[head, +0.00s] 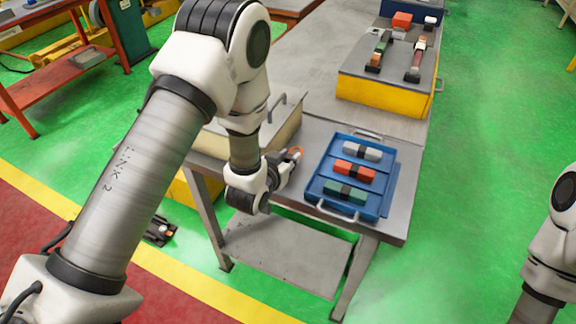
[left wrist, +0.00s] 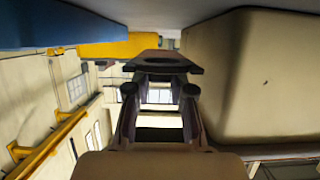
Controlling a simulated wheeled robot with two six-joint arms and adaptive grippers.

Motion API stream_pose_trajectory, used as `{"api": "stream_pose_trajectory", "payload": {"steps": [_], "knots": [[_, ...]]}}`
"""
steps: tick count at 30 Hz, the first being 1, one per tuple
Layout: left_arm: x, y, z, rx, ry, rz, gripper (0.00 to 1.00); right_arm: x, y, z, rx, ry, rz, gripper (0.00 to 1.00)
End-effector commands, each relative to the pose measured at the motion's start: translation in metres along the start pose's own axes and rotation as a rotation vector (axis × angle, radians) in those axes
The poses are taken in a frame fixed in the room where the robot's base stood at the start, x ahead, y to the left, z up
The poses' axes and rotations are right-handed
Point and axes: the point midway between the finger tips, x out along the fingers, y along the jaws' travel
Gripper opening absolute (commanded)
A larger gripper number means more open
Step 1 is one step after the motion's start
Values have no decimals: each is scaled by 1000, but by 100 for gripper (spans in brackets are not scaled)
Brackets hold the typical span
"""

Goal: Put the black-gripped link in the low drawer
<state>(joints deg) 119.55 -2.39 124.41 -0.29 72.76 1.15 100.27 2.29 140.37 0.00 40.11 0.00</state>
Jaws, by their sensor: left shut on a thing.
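My left gripper (head: 291,168) is low between the cream box and the blue tray, with an orange bit at its tips. In the left wrist view it (left wrist: 160,85) is shut on a dark piece (left wrist: 162,59); I cannot tell what that piece is. Several parts show black sections: a grey block (head: 350,150), an orange-red block (head: 343,170) and a green block (head: 333,188) in the tray, and two long parts on the far yellow-sided box. The cream box (head: 286,133) with a handle is partly hidden by my arm. I cannot pick out the low drawer. My right gripper is out of view.
The blue tray (head: 383,205) lies on the grey table (head: 398,222), which has a lower shelf (head: 290,258). The yellow-sided box (head: 380,97) stands at the back. An orange rack (head: 60,75) is at far left.

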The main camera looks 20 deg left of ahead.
Motion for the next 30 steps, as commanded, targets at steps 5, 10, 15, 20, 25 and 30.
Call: {"api": "stream_pose_trajectory", "payload": {"steps": [5, 10, 15, 20, 25, 30], "knots": [[10, 1, 30, 0, -5, 1, 0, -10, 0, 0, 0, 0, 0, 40], [12, 1, 33, -1, -1, 0, 0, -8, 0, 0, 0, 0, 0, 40], [13, 1, 37, -1, -2, 0, 0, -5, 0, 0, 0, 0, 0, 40], [12, 1, 36, -1, -2, 0, 47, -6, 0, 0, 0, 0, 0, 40], [12, 1, 36, -1, -2, 0, 47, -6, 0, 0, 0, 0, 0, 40], [7, 1, 34, -1, -3, 0, 47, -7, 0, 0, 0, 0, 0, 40]]}}
